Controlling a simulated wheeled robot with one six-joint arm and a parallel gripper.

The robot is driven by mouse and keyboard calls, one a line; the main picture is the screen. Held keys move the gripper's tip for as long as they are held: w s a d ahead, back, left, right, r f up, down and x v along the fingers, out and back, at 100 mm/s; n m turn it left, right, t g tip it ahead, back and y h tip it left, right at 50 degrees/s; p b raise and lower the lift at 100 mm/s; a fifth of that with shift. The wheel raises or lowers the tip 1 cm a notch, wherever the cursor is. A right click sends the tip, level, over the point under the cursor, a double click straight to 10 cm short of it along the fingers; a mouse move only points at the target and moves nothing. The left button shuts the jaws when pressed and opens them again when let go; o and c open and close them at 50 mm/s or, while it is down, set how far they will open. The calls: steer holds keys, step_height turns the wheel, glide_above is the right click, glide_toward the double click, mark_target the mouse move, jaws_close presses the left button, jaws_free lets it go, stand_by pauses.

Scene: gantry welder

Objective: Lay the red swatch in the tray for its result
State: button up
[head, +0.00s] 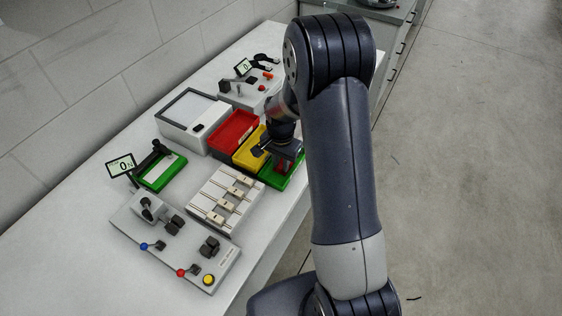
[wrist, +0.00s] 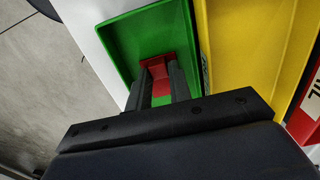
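The red swatch (wrist: 158,70) shows in the wrist view between and just beyond my fingertips. Red fills the gap between the fingers, so my gripper (wrist: 161,76) looks shut on it. Behind it is the green tray (wrist: 122,38), and the swatch lies within the tray's outline. I cannot tell whether the swatch touches the tray floor. In the head view my gripper (head: 284,160) is low over the green tray (head: 293,178) at the table's right edge. The swatch is hidden there behind my gripper and arm.
The yellow tray (head: 249,151) and red tray (head: 234,129) adjoin the green one. A white rack with pale bars (head: 225,198) stands in front. A lever device on a green base (head: 162,171), a control panel (head: 180,245) and a white box (head: 193,118) stand on the bench.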

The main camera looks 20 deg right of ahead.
mark_target(281, 165)
steer(key=o, duration=0.4)
steer(key=shift+r, duration=0.15)
steer(key=shift+r+p, duration=0.25)
steer(key=shift+p, duration=0.1)
step_height(281, 165, up, 12)
steer(key=shift+r+b, duration=0.25)
steer(key=shift+b, duration=0.1)
